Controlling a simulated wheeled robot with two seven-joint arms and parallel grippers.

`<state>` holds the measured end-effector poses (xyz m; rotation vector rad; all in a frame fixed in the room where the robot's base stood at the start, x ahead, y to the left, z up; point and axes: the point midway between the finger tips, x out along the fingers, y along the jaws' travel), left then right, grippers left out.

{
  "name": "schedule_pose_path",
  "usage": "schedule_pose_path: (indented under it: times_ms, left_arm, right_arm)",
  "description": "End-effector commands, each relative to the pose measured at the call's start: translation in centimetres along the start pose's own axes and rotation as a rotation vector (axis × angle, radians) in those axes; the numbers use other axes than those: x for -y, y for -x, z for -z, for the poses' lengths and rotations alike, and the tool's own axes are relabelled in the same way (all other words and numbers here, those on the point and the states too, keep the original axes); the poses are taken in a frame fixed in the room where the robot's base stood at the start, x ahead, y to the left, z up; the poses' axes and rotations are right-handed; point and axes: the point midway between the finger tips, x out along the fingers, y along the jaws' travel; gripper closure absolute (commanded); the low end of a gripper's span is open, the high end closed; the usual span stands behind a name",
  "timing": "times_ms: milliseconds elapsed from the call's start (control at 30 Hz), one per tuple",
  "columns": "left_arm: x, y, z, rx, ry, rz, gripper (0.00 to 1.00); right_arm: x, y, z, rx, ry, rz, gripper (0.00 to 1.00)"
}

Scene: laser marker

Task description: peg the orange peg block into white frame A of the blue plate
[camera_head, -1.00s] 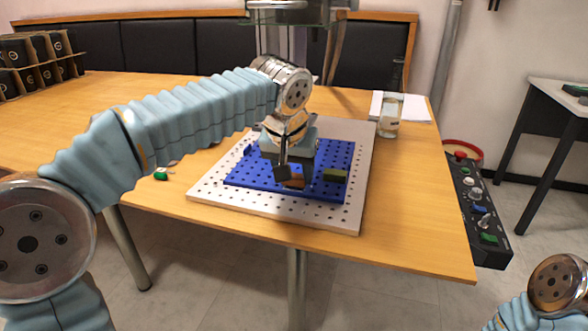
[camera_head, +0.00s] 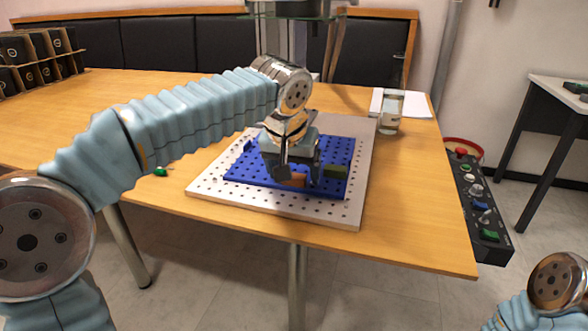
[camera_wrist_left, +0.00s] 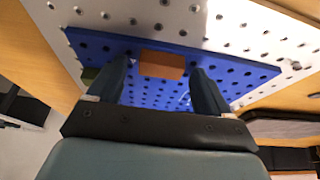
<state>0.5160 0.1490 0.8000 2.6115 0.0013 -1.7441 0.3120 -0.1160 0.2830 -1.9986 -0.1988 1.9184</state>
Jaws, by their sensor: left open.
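The blue plate (camera_head: 240,172) lies on a light perforated board. The orange peg block (camera_head: 293,180) is on the plate near its front edge, partly hidden by my left gripper in the head view. My left gripper (camera_head: 301,178) points down over the block. In the left wrist view, its open fingers (camera_wrist_left: 165,88) stand either side of the orange block (camera_wrist_left: 162,64), with a gap on each side. An olive-green block (camera_head: 336,171) sits on the plate right of the gripper. White frame A cannot be made out clearly. My right gripper is out of view.
The perforated board (camera_head: 345,212) rests on a wooden table (camera_head: 410,220). A small green item (camera_head: 160,172) lies to the left. A glass bottle (camera_head: 389,112) and white paper (camera_head: 418,106) are at the back right. A black control box (camera_head: 480,210) is at the right edge.

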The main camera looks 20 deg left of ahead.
Motion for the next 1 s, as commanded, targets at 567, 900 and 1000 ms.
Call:
schedule_pose_path:
  times_ms: [567,900,1000]
  left_arm:
    - [0.0,8.2,0.2,-0.004,0.0,-0.002,0.21]
    - [0.0,13.5,0.1,-0.001,-0.001,-0.001,0.21]
    - [0.0,13.8,0.0,0.001,-0.001,0.0,0.21]
  right_arm:
    - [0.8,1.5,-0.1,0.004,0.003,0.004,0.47]
    - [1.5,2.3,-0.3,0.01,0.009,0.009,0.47]
    - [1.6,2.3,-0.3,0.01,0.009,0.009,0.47]
